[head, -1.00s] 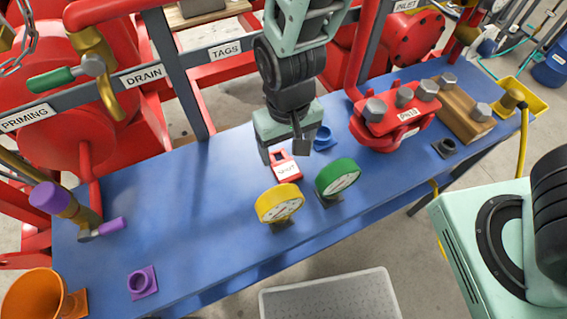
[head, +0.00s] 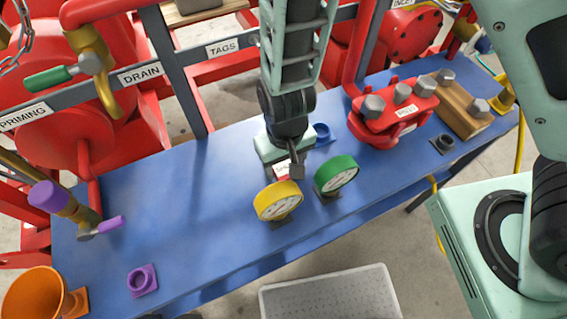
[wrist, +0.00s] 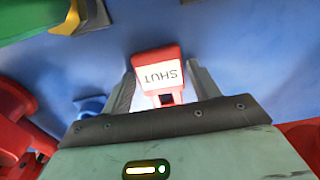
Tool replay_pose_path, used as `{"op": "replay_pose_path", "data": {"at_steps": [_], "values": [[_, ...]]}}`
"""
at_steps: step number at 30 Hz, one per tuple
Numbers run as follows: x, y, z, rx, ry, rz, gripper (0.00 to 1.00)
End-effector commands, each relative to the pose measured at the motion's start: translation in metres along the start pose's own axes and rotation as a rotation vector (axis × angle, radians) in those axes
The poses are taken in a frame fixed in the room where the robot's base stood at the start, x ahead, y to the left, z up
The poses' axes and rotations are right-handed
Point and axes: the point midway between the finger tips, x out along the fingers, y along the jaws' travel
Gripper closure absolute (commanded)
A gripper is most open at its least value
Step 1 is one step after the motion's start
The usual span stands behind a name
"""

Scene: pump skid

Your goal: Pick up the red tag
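The red tag (wrist: 158,60) has a white label reading SHUT and shows in the wrist view just ahead of my gripper (wrist: 158,92). My two fingers stand on either side of the tag, one at its left and one at its right. They are apart, with the tag's near end between them; I cannot see firm contact on both sides. In the head view my gripper (head: 284,165) is low over the blue table, and it hides most of the tag (head: 282,177) behind the yellow gauge.
A yellow gauge (head: 278,201) and a green gauge (head: 337,174) stand close in front of my gripper. A blue ring piece (head: 322,133) sits just behind it. The red bolted flange (head: 395,110) is to the right. The blue table (head: 190,190) is clear to the left.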

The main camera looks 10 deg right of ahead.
Motion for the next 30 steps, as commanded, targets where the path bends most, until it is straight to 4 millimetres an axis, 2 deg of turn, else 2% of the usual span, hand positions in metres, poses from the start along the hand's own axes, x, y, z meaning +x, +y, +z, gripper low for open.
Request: {"op": "replay_pose_path", "data": {"at_steps": [1,3,14,17,24,30], "values": [[0.0,0.0,0.0,0.0,0.0,0.0,0.54],[0.0,0.0,0.0,0.0,0.0,0.0,0.72],[-0.006,0.0,0.0,-0.001,0.002,0.0,0.72],[-0.02,-0.001,-0.001,-0.003,0.003,-0.001,0.72],[-0.069,-0.001,-0.001,-0.003,0.005,-0.003,0.72],[-0.095,0.0,-0.001,-0.001,0.002,-0.001,0.72]]}}
